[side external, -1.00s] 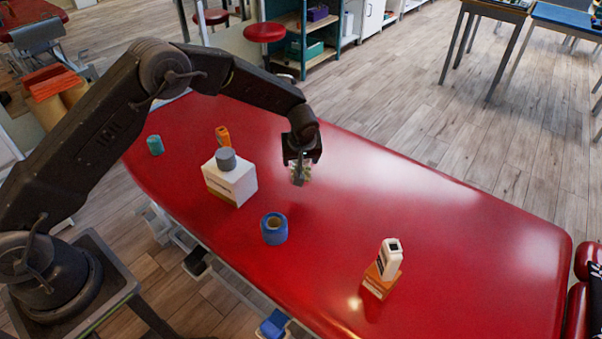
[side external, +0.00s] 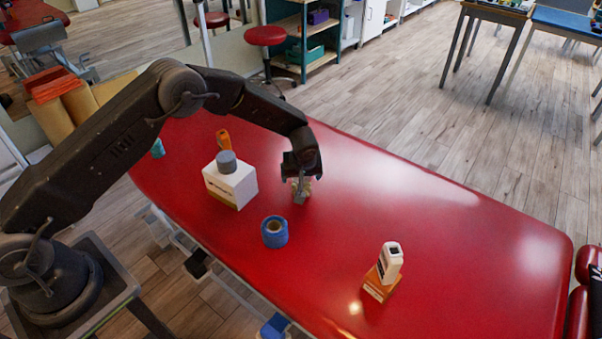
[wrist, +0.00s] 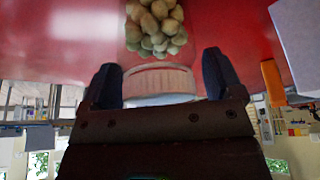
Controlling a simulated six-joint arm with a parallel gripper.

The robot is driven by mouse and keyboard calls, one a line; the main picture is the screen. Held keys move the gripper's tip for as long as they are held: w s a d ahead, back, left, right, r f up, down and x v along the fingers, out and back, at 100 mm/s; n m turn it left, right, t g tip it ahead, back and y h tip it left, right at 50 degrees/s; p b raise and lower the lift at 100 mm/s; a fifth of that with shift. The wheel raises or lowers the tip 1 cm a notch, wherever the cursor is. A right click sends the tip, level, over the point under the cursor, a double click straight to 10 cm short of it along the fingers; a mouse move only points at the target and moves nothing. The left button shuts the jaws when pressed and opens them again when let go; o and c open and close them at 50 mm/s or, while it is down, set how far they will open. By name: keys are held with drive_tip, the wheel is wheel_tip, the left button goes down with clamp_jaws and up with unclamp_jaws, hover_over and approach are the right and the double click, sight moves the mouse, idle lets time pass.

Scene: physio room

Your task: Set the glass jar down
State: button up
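The glass jar (side external: 301,190) is at or just above the red treatment table, under my gripper (side external: 300,176); I cannot tell whether its base touches. In the wrist view its white lid (wrist: 160,82) lies between the two dark fingers of my gripper (wrist: 163,84), which close on its sides. Pale greenish round pieces (wrist: 154,26) show in the jar beyond the lid. The jar looks about upright. Its clear wall is hard to make out.
The red table (side external: 440,235) has free room to the right. A white box (side external: 231,186) with a grey lidded item (side external: 227,161) on it stands left of the jar. A blue tape roll (side external: 274,232) is in front. An orange box (side external: 382,283) bears a white device (side external: 390,261). An orange bottle (side external: 223,138) stands behind.

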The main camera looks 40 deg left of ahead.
drive_tip(key=shift+o, duration=0.6)
drive_tip(key=shift+r, duration=0.1)
drive_tip(key=shift+r, duration=0.25)
drive_tip(key=v, duration=1.2)
drive_tip(key=s+a+r+m+h, duration=0.1)
drive_tip(key=s+a+r+m, duration=0.1)
drive_tip(key=s+r, duration=0.6)
drive_tip(key=s+a+r+m, duration=0.2)
drive_tip(key=s+r, duration=0.3)
drive_tip(key=r, duration=0.5)
drive_tip(key=s+r+m+t+h, duration=0.1)
drive_tip(key=s+m, duration=0.1)
drive_tip(key=s, duration=0.8)
drive_tip(key=s+a+r+m+t+h, duration=0.1)
drive_tip(key=s+m, duration=0.2)
drive_tip(key=s, duration=0.7)
drive_tip(key=shift+s+a+r, duration=0.2)
drive_tip(key=shift+r, duration=0.15)
